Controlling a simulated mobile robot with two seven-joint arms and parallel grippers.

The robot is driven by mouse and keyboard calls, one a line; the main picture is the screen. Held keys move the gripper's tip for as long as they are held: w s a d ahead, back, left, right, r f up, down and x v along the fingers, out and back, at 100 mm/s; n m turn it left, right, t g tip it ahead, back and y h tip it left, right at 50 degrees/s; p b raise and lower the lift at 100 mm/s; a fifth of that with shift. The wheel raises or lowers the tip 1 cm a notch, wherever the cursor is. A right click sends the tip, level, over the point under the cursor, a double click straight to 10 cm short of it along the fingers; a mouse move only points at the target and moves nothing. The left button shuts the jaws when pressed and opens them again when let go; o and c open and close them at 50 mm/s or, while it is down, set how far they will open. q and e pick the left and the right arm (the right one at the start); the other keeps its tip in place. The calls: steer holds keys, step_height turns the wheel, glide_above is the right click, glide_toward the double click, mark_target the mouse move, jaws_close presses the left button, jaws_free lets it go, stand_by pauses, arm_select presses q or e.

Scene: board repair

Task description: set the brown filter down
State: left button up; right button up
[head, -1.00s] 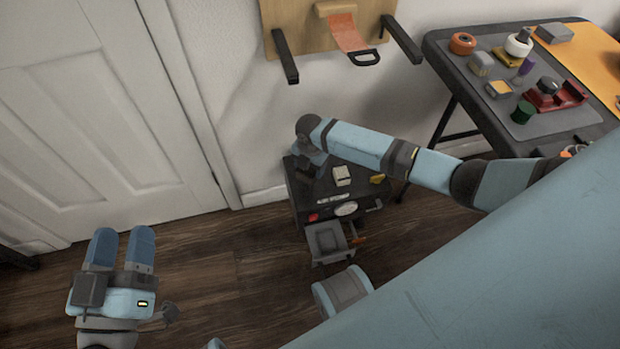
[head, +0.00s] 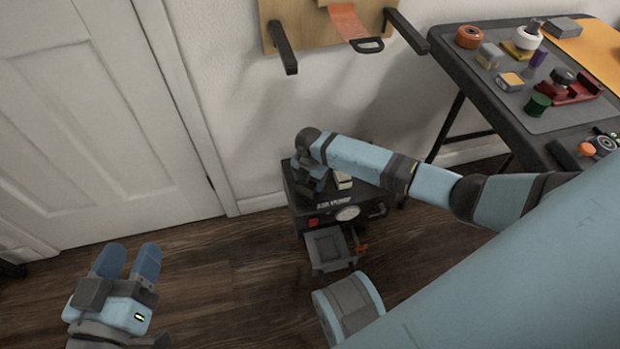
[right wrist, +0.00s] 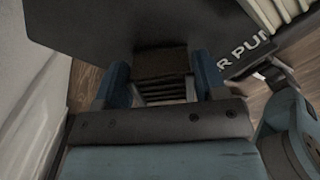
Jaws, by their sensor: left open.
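The brown filter (right wrist: 160,68) is a dark brown pleated block between the two blue fingers of my right gripper (right wrist: 160,88) in the right wrist view. The fingers appear to touch both its sides. It is over the dark top of the air pump (right wrist: 100,30); whether it rests on that top I cannot tell. In the head view my right gripper (head: 312,182) is at the left part of the air pump (head: 347,213), and the filter is hidden there. My left gripper (head: 128,262) is open and empty above the floor at lower left.
A white pleated filter (head: 343,181) is on the pump just right of my right gripper. A grey open drawer or tray (head: 328,248) is in front of the pump. A worktable (head: 480,95) with several parts stands at right. The floor (head: 230,285) between is clear.

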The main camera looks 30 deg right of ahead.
steer(key=o, duration=0.4)
steer(key=shift+c, duration=0.2)
steer(key=shift+r, duration=0.15)
arm_select(q)
step_height(320, 180, up, 10)
steer(key=f+n+t+p, duration=0.1)
steer(key=t+p, duration=0.3)
steer(key=p, duration=0.4)
arm_select(e)
step_height(320, 180, up, 8)
steer(key=shift+f, duration=0.25)
arm_select(q)
steer(key=s+a+f+g+y+p, duration=0.1)
steer(key=a+f+g+y+p, duration=0.2)
steer(key=f, duration=0.4)
steer(key=shift+a+f+g+y+p, duration=0.3)
steer(key=shift+a+f+g+p, duration=0.15)
steer(key=shift+p, duration=0.3)
arm_select(e)
step_height(320, 180, up, 4)
steer(key=shift+r, duration=0.25)
arm_select(q)
steer(key=shift+r, duration=0.15)
arm_select(e)
steer(key=shift+a, duration=0.1)
